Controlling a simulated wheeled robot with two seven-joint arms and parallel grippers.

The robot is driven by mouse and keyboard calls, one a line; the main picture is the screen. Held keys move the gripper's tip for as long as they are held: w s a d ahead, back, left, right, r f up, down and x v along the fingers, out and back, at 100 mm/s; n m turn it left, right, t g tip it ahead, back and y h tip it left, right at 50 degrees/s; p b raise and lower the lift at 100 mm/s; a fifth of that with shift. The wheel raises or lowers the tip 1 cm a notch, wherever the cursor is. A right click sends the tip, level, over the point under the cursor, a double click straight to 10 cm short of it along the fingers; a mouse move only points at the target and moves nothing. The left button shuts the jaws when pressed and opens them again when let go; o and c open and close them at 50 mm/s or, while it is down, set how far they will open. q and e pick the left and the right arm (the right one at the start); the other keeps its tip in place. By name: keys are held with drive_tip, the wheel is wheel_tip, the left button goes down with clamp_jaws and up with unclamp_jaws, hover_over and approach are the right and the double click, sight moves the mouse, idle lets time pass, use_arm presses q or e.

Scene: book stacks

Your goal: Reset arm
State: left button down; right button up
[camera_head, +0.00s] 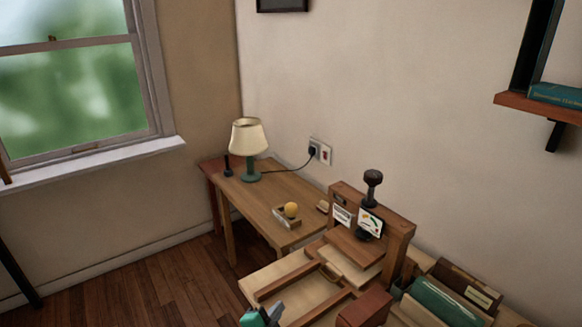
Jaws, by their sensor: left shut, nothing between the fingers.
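My left gripper (262,317) shows at the bottom edge of the head view, left of the middle, with teal and grey parts. Its fingers are shut with nothing between them. It is in front of the light wooden board with raised strips (262,285), and I cannot tell whether it touches the board. Most of the arm is out of the picture. My right gripper is not in view.
A wooden stand (397,238) with a dark knob (373,178) rises behind the board. A lamp (249,138) and a small tray with a yellow ball (291,210) stand on the table (255,196).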

use_arm(q)
drive_tip(key=s+a+f+n+g+y, duration=0.15)
drive_tip(key=s+a+n+g, duration=0.35)
drive_tip(key=s, duration=0.5)
drive_tip(key=s+a+n+g+y, duration=0.2)
drive_tip(key=s+a+n+y, duration=0.15)
drive_tip(key=s+a, duration=0.6)
drive_tip(key=s+a+f+n+g+y, duration=0.1)
drive_tip(key=s+a+n+g, duration=0.4)
drive_tip(key=s, duration=0.7)
wheel_tip(320, 180, down, 32)
drive_tip(key=s, duration=0.1)
drive_tip(key=s+a+f+g, duration=0.1)
drive_tip(key=s+a+f, duration=0.2)
drive_tip(key=s+f, duration=1.5)
drive_tip(key=shift+s+f, duration=0.15)
drive_tip(key=shift+s, duration=0.1)
drive_tip(key=shift+a, duration=0.1)
